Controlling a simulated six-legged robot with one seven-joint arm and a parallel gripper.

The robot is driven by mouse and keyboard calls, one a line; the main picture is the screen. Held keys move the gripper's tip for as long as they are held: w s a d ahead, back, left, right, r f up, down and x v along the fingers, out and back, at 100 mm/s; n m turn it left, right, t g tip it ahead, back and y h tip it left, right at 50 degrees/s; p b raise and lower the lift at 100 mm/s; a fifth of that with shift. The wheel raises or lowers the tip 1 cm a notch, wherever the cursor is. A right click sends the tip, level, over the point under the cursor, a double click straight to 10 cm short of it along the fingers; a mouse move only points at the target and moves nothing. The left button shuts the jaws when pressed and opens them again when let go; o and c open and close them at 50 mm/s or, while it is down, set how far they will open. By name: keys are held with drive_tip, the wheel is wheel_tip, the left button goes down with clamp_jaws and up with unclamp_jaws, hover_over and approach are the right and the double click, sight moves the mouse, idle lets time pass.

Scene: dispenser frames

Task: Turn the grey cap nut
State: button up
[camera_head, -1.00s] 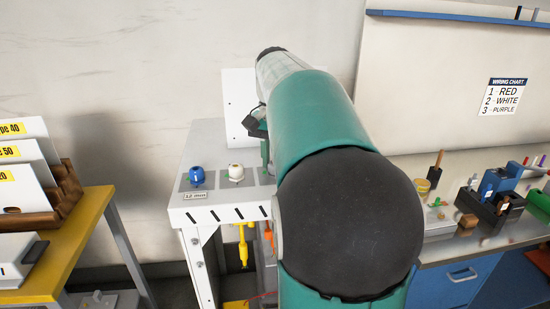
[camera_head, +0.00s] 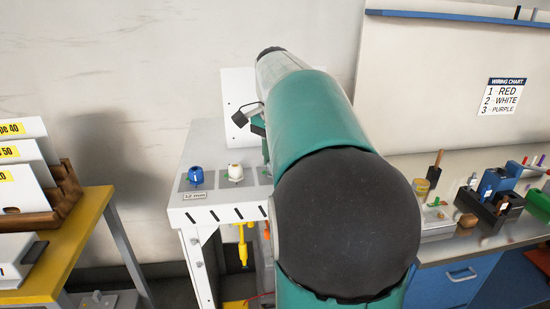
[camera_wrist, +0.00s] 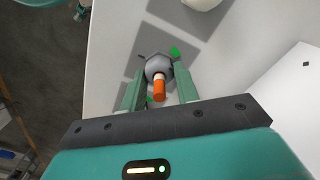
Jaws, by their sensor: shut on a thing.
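The grey cap nut (camera_wrist: 157,66) shows in the wrist view on the light top of a stand, over a darker grey square. An orange peg (camera_wrist: 159,89) sticks out from it towards the camera. My gripper (camera_wrist: 158,70) has its green fingers on either side of the nut and is shut on it. Bright green spots show near the right fingertip and below the nut. In the head view my arm hides the nut and most of the gripper.
In the head view a blue cap (camera_head: 196,176) and a white cap (camera_head: 235,172) stand on the white stand (camera_head: 205,140), left of my arm. A yellow tool (camera_head: 242,246) hangs below. A yellow table (camera_head: 75,240) is at left, a cluttered bench (camera_head: 450,245) at right.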

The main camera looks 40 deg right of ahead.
drive_tip(key=shift+r, duration=0.1)
drive_tip(key=o, duration=1)
wheel_tip(320, 180, up, 14)
drive_tip(key=shift+f, duration=0.15)
